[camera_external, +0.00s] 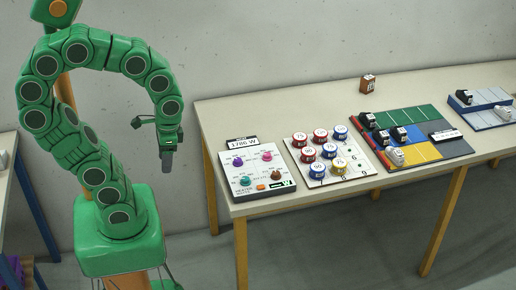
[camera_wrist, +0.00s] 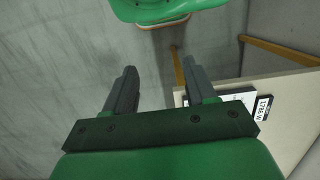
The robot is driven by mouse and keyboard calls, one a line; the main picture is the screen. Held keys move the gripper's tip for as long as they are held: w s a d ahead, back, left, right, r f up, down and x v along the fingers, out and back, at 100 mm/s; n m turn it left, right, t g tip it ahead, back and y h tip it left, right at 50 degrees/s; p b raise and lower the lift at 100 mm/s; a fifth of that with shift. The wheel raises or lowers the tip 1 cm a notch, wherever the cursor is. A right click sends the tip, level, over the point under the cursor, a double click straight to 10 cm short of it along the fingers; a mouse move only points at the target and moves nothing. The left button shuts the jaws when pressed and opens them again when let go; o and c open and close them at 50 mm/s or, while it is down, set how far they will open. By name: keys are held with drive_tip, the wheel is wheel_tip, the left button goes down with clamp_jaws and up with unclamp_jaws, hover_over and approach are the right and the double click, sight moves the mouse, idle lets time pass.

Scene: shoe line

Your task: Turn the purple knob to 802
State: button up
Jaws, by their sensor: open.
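The purple knob (camera_external: 237,161) sits at the upper left of a white control panel (camera_external: 262,192) near the left end of the table. A display reading 1786 W (camera_external: 243,142) stands at the panel's back edge. The panel also has a pink knob (camera_external: 266,156), a teal knob (camera_external: 245,180) and a brown knob (camera_external: 276,174). My gripper (camera_external: 167,165) hangs pointing down, left of the table and clear of the panel. In the wrist view my gripper (camera_wrist: 160,85) is open with nothing between its fingers. The display (camera_wrist: 263,107) shows at right there; the purple knob is hidden.
The table (camera_external: 330,95) has wooden legs. Right of the panel is a board with several round coloured pieces (camera_external: 320,135), then a coloured board with small shoe-like items (camera_external: 420,152). A small brown box (camera_external: 367,83) stands at the back.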

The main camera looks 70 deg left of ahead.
drive_tip(key=n+t, duration=0.2)
drive_tip(key=n, duration=2.6)
hover_over(238, 159)
wheel_tip(238, 159, down, 13)
drive_tip(key=shift+d+r, duration=0.1)
drive_tip(key=shift+f, duration=3.85)
